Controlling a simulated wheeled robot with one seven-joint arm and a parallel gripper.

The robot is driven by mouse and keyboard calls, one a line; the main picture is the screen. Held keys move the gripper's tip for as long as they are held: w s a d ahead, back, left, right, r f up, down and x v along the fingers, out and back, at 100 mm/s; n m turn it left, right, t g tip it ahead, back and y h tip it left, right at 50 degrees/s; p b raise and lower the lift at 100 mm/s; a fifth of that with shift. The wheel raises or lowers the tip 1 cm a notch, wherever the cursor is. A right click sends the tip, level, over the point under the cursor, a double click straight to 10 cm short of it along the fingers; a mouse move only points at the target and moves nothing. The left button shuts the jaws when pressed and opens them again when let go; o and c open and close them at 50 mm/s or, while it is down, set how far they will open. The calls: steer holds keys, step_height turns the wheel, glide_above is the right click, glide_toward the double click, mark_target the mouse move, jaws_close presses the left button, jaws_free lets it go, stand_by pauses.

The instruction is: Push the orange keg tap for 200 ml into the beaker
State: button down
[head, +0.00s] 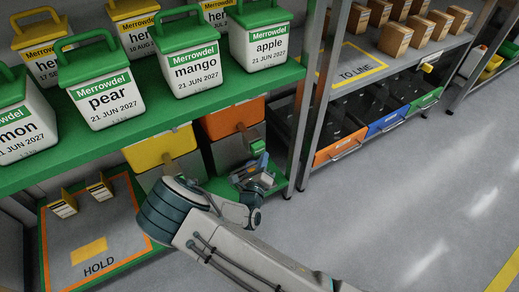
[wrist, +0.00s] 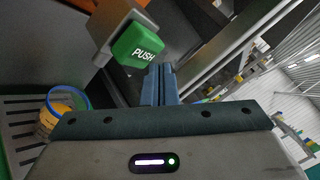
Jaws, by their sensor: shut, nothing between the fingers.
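The orange keg (head: 232,120) stands on the lower level under the green shelf. Its tap has a green PUSH button (head: 258,147), which shows large in the wrist view (wrist: 138,45). My gripper (head: 264,160) is shut and empty, just below the button in the head view. In the wrist view its closed fingertips (wrist: 158,72) are close to the button's lower right edge; I cannot tell whether they touch. The beaker (wrist: 62,108), with a blue rim and orange-yellow colour inside, stands on a slatted drip tray (wrist: 20,125). Its fill level is unclear.
A yellow keg (head: 160,148) stands left of the orange one. Labelled tubs, such as mango (head: 195,65), line the green shelf (head: 130,130) above. A grey rack post (head: 308,100) rises just right of my gripper. The floor (head: 400,190) to the right is clear.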

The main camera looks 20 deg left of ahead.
steer(key=s+d+p, duration=0.2)
steer(key=s+d, duration=0.1)
steer(key=d, duration=0.1)
steer(key=shift+s, duration=0.15)
stand_by(3.5)
steer(key=s+d+b, duration=0.2)
steer(key=shift+s+d, duration=0.2)
steer(key=shift+d, duration=0.2)
steer(key=shift+w+a, duration=0.1)
steer(key=w+a+b, duration=0.2)
steer(key=w+a, duration=0.3)
steer(key=a, duration=0.1)
steer(key=shift+w+a, duration=0.25)
steer(key=shift+a, duration=0.05)
